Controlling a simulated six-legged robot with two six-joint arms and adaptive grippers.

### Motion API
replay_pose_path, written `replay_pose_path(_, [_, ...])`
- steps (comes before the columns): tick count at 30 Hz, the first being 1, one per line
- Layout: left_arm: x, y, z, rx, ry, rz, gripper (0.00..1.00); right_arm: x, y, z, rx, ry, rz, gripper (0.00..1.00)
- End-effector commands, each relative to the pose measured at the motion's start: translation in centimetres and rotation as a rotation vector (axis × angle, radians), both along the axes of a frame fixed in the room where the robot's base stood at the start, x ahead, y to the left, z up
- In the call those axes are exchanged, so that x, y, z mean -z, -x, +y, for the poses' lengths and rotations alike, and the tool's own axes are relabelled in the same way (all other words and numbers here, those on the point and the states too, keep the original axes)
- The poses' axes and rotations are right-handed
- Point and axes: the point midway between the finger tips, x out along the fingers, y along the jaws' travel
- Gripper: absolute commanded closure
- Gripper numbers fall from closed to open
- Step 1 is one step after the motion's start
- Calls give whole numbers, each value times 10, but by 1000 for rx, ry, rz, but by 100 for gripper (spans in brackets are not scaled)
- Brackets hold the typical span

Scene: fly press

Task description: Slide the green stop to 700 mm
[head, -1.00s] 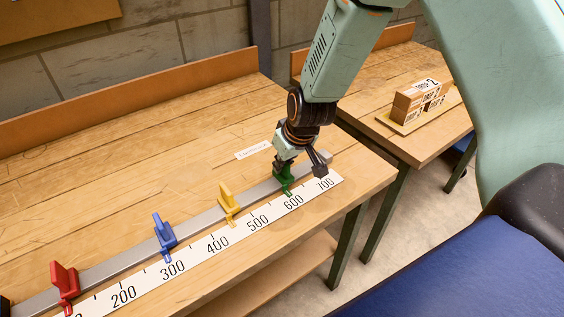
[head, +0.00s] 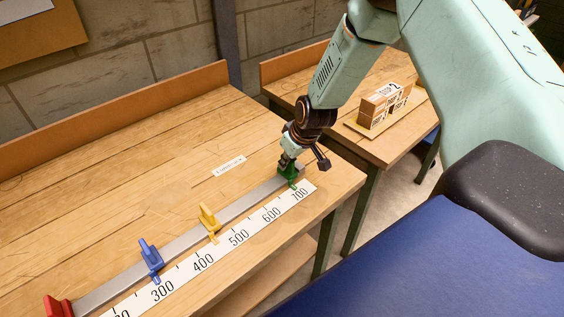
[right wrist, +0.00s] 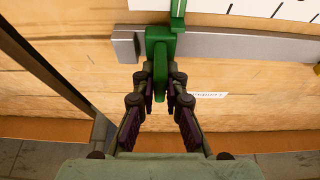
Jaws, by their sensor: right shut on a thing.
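The green stop (head: 287,171) sits on the grey rail (head: 246,203) near its far right end. Its pointer lies over the scale strip (head: 253,227), close to the 700 label; the exact tick is too small to tell. My right gripper (head: 291,160) is shut on the green stop from above. In the right wrist view, the fingers (right wrist: 160,75) close on both sides of the stop's upright tab (right wrist: 158,50), with the pointer (right wrist: 178,14) beyond. The left gripper is not in view.
A yellow stop (head: 208,218), a blue stop (head: 151,258) and a red stop (head: 58,306) stand along the rail to the left. A small label (head: 229,166) lies behind the rail. A second table (head: 376,148) at the right holds boxes (head: 387,101) on a board.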

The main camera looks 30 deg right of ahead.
Motion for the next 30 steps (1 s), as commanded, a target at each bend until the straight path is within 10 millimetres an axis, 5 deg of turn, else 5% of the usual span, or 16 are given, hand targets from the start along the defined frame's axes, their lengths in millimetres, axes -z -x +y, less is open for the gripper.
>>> replay_pose_path(4, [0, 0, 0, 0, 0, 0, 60, 0, 0, 1, 0, -1, 1, 100])
replay_pose_path(5, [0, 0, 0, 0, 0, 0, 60, 0, 0, 1, 0, -1, 1, 88])
replay_pose_path(13, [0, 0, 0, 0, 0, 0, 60, 0, 1, 1, 0, -1, 2, 66])
replay_pose_path(30, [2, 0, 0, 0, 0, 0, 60, 1, 1, 8, -3, -2, 2, 66])
